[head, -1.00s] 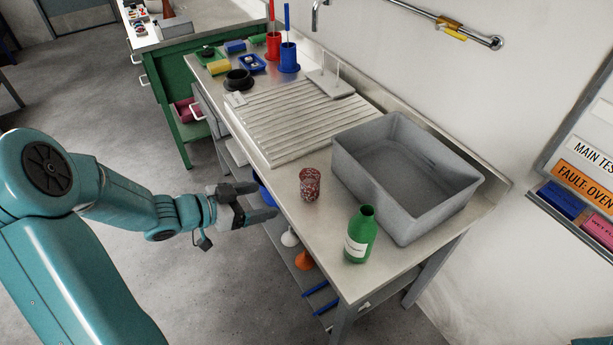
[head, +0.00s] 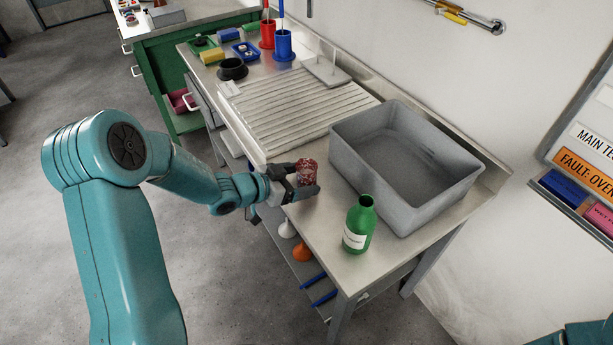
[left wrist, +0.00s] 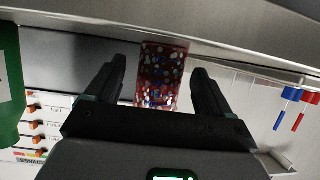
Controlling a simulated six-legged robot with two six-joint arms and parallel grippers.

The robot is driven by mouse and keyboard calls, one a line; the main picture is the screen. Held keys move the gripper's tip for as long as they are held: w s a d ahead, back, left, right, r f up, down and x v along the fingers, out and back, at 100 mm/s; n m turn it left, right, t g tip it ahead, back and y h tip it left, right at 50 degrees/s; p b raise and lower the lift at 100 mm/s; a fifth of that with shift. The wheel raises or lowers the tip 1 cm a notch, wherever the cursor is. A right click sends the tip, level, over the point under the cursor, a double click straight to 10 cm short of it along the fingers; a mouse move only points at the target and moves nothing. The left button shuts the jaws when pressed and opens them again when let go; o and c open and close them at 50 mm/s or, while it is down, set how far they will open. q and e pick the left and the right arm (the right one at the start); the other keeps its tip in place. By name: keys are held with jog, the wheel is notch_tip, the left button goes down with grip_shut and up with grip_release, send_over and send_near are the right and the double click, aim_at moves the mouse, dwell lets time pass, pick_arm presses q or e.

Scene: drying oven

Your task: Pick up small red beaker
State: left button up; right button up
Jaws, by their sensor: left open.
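The small red beaker (head: 307,171), speckled with pale and blue dots, stands upright on the steel bench top in the head view. My left gripper (head: 306,181) is at the beaker, with its fingers reaching along the beaker's sides. In the left wrist view the beaker (left wrist: 163,75) sits between the two open fingers of my left gripper (left wrist: 160,88), with a gap showing on each side. Its lower part is hidden behind the gripper body there. My right gripper does not show in either view.
A green bottle (head: 358,225) stands in front of the beaker, near the bench edge. A grey basin (head: 345,165) stands behind and to the right. The ribbed draining board (head: 290,115) lies to the far left. Blue (head: 283,46) and red (head: 267,35) containers stand farther back.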

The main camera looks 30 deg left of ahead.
pick_arm(q)
jog(key=shift+x, duration=1.25)
jog(key=c, duration=1.1)
jog(key=shift+r, duration=0.15)
jog(key=shift+r+p, duration=2.9)
jog(key=shift+r, duration=6.95)
